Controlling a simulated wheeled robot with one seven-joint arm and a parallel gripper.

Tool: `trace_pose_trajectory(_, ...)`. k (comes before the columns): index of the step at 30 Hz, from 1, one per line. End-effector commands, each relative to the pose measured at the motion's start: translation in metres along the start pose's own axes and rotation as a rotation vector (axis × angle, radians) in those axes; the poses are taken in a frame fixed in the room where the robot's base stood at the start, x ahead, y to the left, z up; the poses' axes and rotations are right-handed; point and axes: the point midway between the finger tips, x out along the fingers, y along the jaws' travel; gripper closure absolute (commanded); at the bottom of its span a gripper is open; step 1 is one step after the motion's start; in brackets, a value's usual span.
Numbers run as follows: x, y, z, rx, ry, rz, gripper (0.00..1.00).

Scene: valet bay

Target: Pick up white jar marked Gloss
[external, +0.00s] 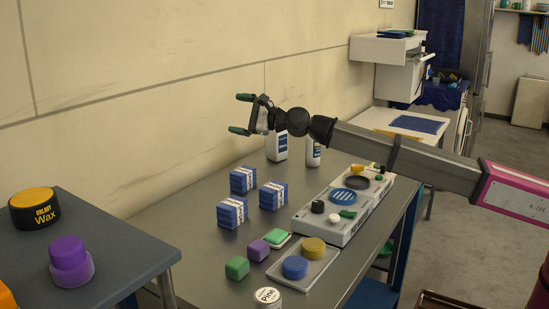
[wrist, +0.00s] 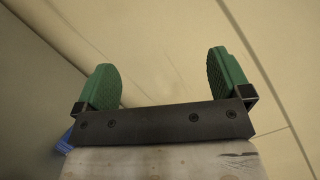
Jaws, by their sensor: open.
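My gripper (external: 243,114) is open and empty, raised in front of the pale wall above the back of the metal table. Its green fingers stand wide apart in the wrist view (wrist: 165,80), with only wall between them. No jar that I can read as Gloss is in view. A white-lidded jar (external: 268,296) at the near edge of the table seems to read "Pine"; the frame cuts it off. A white container (external: 277,146) and a white bottle (external: 313,153) stand at the back, below my arm; their labels are not readable.
Several blue packs (external: 243,180) stand mid-table. Green and purple blocks (external: 258,250) lie near a tray (external: 318,270) with blue and yellow discs. A long grey caddy (external: 340,229) lines the right edge. A side table (external: 130,255) holds a wax tin (external: 34,213) and purple jar (external: 70,262).

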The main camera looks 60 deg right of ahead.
Motion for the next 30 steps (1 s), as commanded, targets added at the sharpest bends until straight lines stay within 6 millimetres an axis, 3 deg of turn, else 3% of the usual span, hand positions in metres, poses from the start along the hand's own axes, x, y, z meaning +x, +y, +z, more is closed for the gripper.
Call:
trace_pose_trajectory(1,-0.001,-0.026,-0.024,0.058,0.017,-0.011,0.04)
trace_pose_trajectory(6,-0.010,-0.089,-0.094,0.258,0.054,-0.009,0.04)
trace_pose_trajectory(18,-0.056,-0.202,-0.253,0.693,0.092,0.092,0.04)
trace_pose_trajectory(25,-0.087,-0.239,-0.317,0.880,0.075,0.185,0.04)
trace_pose_trajectory(28,-0.097,-0.241,-0.341,0.947,0.048,0.271,0.04)
trace_pose_trajectory(30,-0.100,-0.230,-0.351,0.972,0.021,0.349,0.04)
